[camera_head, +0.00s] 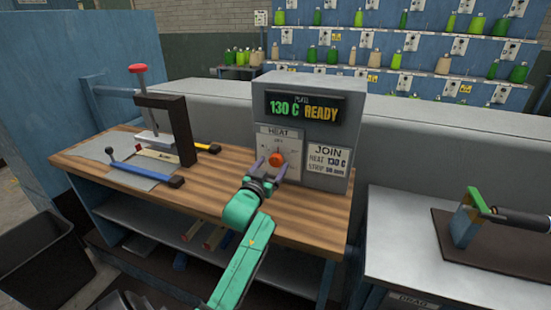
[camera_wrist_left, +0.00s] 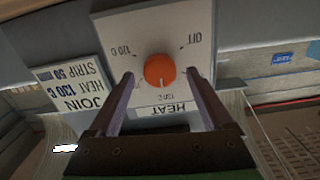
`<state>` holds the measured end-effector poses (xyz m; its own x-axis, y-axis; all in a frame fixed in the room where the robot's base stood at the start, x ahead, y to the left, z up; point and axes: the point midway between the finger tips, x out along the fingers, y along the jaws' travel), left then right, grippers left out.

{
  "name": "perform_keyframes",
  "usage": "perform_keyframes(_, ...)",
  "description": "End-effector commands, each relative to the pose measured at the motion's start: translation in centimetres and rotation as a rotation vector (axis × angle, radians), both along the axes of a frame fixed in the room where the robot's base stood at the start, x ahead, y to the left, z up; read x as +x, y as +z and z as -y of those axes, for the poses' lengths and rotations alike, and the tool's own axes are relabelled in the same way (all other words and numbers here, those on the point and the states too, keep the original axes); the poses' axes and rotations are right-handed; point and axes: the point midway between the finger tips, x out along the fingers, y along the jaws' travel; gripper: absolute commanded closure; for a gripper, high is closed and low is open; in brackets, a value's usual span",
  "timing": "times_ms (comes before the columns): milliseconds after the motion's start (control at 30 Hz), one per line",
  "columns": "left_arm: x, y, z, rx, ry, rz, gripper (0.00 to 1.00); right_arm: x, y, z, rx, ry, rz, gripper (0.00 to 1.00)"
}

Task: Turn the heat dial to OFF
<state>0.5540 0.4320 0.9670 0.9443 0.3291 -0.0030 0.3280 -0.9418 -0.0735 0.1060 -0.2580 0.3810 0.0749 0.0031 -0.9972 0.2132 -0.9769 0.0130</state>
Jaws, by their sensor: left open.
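The heat dial (camera_head: 275,159) is an orange knob on a white HEAT plate, on the front of a grey control box (camera_head: 340,87). The box display reads 130 C READY. In the left wrist view the plate appears upside down; the dial (camera_wrist_left: 160,70) has a white mark pointing down toward the 130 C label. The OFF label (camera_wrist_left: 195,40) is at upper right there, 120 C at upper left. My left gripper (camera_head: 268,166) is open, its fingers in front of the plate on either side of the dial. Contact with the knob cannot be told.
The box stands on a wooden bench (camera_head: 290,215) beside a red-knobbed press (camera_head: 165,115) and a blue-handled lever tool (camera_head: 145,172). A JOIN card (camera_head: 328,160) is on the box front. At right, a black-handled tool (camera_head: 475,217) lies on a dark mat. Bottle shelves line the back.

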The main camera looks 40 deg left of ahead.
Motion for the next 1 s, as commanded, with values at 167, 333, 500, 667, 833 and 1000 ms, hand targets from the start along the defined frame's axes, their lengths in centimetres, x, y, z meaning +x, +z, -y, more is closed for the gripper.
perform_keyframes(167,2.4,0.0,-0.9,0.001,0.001,0.001,0.16,1.2,0.3,0.0,0.0,0.001,0.02,0.5)
perform_keyframes(333,2.8,0.0,-1.0,0.001,0.0,0.0,0.16,1.2,0.3,0.1,-0.001,0.001,0.02,0.5)
perform_keyframes(500,2.7,0.0,-1.0,0.001,0.0,0.0,0.39,1.1,0.3,0.2,-0.002,0.001,0.019,0.5)
perform_keyframes(667,2.7,0.0,-1.0,0.001,0.0,0.0,1.0,1.0,0.3,0.2,-0.001,0.0,0.017,0.5)
perform_keyframes(833,2.7,0.0,-1.0,-0.004,0.0,0.001,1.0,0.8,0.4,0.2,-0.002,0.0,0.015,0.5)
perform_keyframes(1000,2.7,0.1,-1.0,-0.035,0.0,0.011,1.0,0.8,0.7,0.2,-0.002,0.0,0.014,0.5)
